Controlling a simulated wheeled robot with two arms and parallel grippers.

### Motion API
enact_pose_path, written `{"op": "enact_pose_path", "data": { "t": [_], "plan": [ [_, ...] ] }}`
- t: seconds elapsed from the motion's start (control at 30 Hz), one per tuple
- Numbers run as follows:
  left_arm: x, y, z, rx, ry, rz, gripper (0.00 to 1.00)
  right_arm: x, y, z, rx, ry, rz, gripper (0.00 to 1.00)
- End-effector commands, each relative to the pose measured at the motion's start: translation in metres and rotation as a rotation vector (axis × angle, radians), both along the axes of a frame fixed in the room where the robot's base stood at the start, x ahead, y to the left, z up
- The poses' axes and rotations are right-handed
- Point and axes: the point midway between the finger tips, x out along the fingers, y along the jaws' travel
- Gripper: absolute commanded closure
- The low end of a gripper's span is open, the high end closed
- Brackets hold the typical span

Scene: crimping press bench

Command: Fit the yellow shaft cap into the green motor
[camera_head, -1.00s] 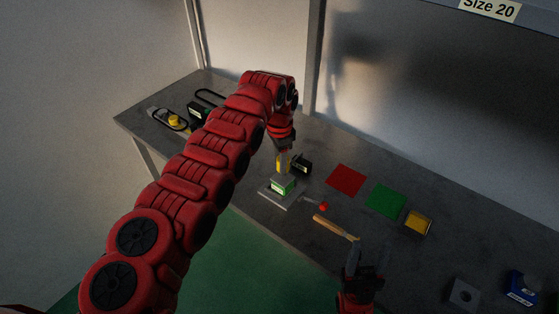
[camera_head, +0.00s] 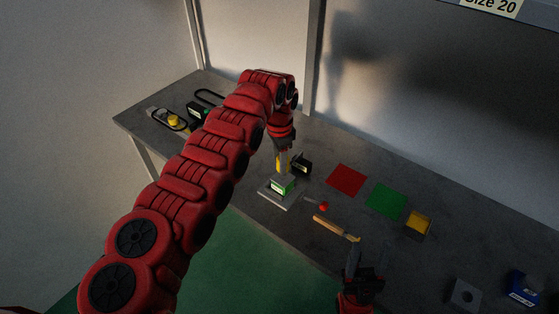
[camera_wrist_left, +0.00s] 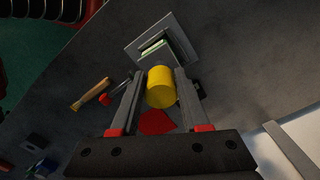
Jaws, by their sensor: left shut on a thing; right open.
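The yellow shaft cap (camera_wrist_left: 161,87) is held between the fingers of my left gripper (camera_wrist_left: 160,100) in the left wrist view. In the head view, my left gripper (camera_head: 282,160) points down with the cap (camera_head: 279,164) just above the green motor (camera_head: 283,187). The motor sits on a grey base plate (camera_head: 268,198); its top (camera_wrist_left: 153,46) also shows past the cap in the left wrist view. The fingers partly hide the cap in the head view, and I cannot tell whether it touches the motor. My right gripper (camera_head: 365,269) is open and empty near the bench's front edge.
A black block (camera_head: 301,163) stands close right of the left gripper. A red-handled tool (camera_head: 323,206) and a wooden-handled tool (camera_head: 334,228) lie in front. Red (camera_head: 346,180) and green (camera_head: 385,201) squares and a yellow box (camera_head: 418,226) lie to the right.

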Motion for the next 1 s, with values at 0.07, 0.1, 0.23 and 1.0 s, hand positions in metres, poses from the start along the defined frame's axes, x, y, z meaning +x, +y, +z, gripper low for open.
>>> {"op": "enact_pose_path", "data": {
  "t": [0.07, 0.1, 0.23, 1.0],
  "plan": [
    [0.0, 0.0, 0.0, 0.0, 0.0, 0.0, 1.0, 0.0, 0.0, -0.001, 0.0, 0.0, 0.0, 0.48],
    [0.0, 0.0, -0.001, 0.0, 0.0, 0.0, 1.0, 0.0, 0.0, -0.002, 0.0, 0.0, 0.0, 0.48],
    [0.0, 0.0, -0.001, -0.001, -0.001, 0.0, 1.0, 0.0, 0.0, -0.006, 0.0, 0.0, 0.0, 0.48],
    [0.0, 0.0, -0.001, 0.0, 0.0, 0.0, 1.0, 0.0, 0.0, -0.011, 0.0, 0.0, 0.0, 0.48]
  ]
}}
